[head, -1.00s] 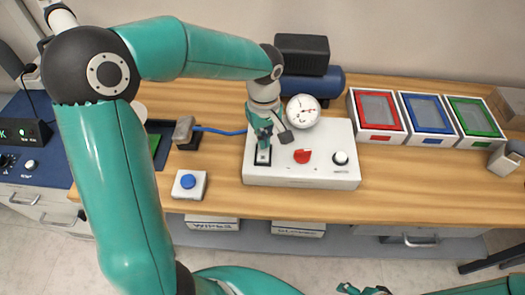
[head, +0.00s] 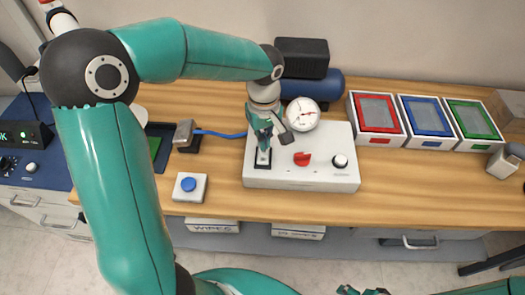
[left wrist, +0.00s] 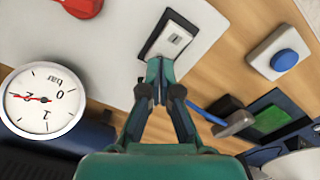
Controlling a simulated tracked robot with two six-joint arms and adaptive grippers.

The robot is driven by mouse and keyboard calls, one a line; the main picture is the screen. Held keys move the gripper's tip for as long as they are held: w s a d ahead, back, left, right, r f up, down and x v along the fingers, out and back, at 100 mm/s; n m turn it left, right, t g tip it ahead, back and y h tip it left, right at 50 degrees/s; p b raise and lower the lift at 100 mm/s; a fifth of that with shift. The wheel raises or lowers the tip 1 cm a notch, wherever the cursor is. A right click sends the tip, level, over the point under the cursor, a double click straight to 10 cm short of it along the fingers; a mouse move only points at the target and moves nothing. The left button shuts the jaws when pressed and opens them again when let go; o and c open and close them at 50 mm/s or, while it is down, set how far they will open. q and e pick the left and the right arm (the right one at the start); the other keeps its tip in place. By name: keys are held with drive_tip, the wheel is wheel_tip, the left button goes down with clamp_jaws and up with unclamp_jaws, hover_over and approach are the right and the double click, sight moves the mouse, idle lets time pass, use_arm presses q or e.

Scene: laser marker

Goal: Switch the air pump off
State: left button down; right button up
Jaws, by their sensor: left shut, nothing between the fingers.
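The air pump's white control box (head: 300,173) stands on the wooden bench with a blue tank (head: 318,84) behind it. A rocker switch (head: 263,160) in a black frame sits at the box's left; it also shows in the left wrist view (left wrist: 172,40). My left gripper (head: 264,147) is shut and empty, pointing down close over the switch. In the left wrist view its fingertips (left wrist: 158,62) are at the near edge of the switch frame; I cannot tell whether they touch. My right gripper (head: 362,291) barely shows at the bottom edge.
A blue button box (head: 190,187) stands left. Red, blue and green framed trays (head: 430,142) stand right. The bench front between is clear.

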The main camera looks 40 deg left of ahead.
use_arm(q)
drive_tip(key=shift+r+p, duration=1.65)
drive_tip(key=shift+r, duration=1.05)
drive_tip(key=shift+f, duration=0.1)
